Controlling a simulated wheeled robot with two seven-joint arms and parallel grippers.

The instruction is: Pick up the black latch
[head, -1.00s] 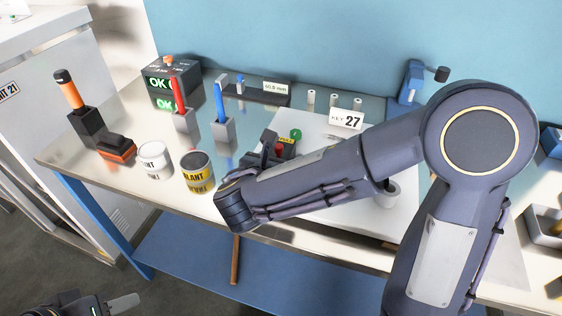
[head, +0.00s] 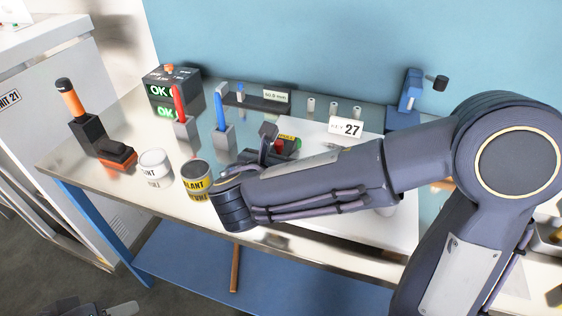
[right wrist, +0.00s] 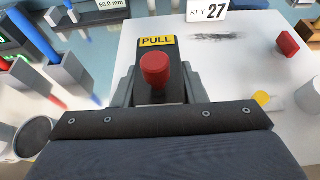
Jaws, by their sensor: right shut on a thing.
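The black latch (right wrist: 153,97) is a dark block with a yellow PULL label and a red knob (right wrist: 155,68). My right gripper (right wrist: 157,88) is shut on it, with a grey finger on each side. In the head view my right gripper (head: 269,142) is over the white mat, and only part of the latch (head: 289,144) shows beside it. The wrist and forearm cover part of the mat. I cannot tell whether the latch touches the mat. My left gripper (head: 103,309) is partly in view at the bottom left, and its opening is unclear.
A white mat (head: 372,215) lies on the metal table with a KEY 27 card (head: 345,127) at its back. A sealant can (head: 196,181) stands close to my right wrist. A white can (head: 154,168), an orange-black block (head: 117,154) and pen holders stand left.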

